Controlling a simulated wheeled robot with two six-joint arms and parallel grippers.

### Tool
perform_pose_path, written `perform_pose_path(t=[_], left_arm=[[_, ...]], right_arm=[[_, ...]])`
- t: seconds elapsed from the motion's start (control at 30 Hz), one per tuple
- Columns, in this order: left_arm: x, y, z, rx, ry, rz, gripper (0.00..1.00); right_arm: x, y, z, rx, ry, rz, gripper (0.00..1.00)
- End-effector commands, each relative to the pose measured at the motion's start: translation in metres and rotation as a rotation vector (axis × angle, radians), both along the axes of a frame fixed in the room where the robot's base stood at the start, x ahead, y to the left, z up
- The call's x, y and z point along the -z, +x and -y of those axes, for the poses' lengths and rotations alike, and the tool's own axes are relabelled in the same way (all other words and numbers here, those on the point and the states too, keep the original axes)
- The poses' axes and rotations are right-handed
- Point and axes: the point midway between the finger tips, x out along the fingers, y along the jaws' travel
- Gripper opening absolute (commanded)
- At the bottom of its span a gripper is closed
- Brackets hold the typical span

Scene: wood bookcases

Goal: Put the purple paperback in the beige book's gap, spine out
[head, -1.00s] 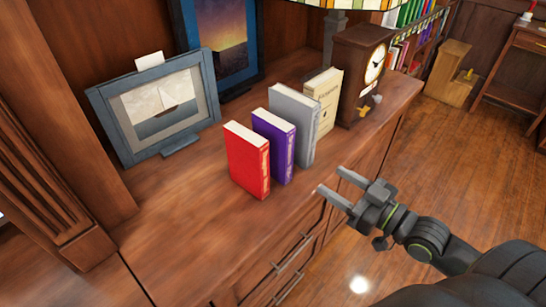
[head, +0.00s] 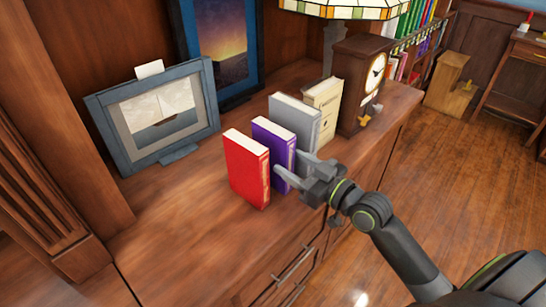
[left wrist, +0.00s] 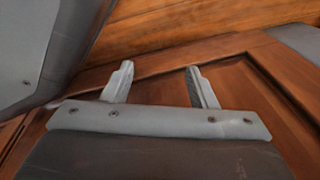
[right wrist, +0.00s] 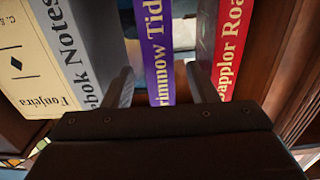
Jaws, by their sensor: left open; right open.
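The purple paperback (head: 272,140) stands upright on the wood cabinet top, between a red book (head: 246,168) and a grey book (head: 297,118). The beige book (head: 325,108) stands behind the grey one, at the far end of the row. My right gripper (head: 289,166) is open at the purple book's spine. In the right wrist view the purple spine (right wrist: 158,55) lies between the two fingers, not gripped; whether either touches it I cannot tell. My left gripper (left wrist: 158,78) is open and empty in its wrist view, before wood panelling. No gap for the beige book is clear in view.
A framed boat picture (head: 160,117) stands left of the books. A clock (head: 362,83) stands beyond the beige book, near a stained-glass lamp (head: 345,9). A bookcase with coloured books (head: 424,40) is at the back right. The cabinet top in front left (head: 180,235) is clear.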

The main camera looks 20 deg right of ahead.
Motion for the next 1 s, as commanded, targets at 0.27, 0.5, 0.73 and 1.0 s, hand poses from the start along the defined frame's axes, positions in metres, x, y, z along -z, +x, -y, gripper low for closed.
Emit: perform_pose_path(t=[0.27, 0.5, 0.73, 1.0], left_arm=[[-0.002, -0.001, 0.000, 0.000, 0.000, 0.001, 0.53], [0.000, -0.006, 0.000, -0.001, 0.000, -0.009, 0.53], [0.000, -0.006, 0.000, -0.001, 0.000, -0.007, 0.53], [-0.001, -0.004, 0.000, 0.000, 0.000, -0.003, 0.53]], right_arm=[[-0.002, 0.034, -0.014, 0.000, 0.004, 0.002, 0.53], [-0.001, 0.048, -0.020, -0.001, 0.000, 0.000, 0.53], [0.000, 0.047, -0.019, 0.000, 0.000, 0.000, 0.45], [-0.001, 0.047, -0.019, 0.000, -0.001, 0.000, 0.10]])
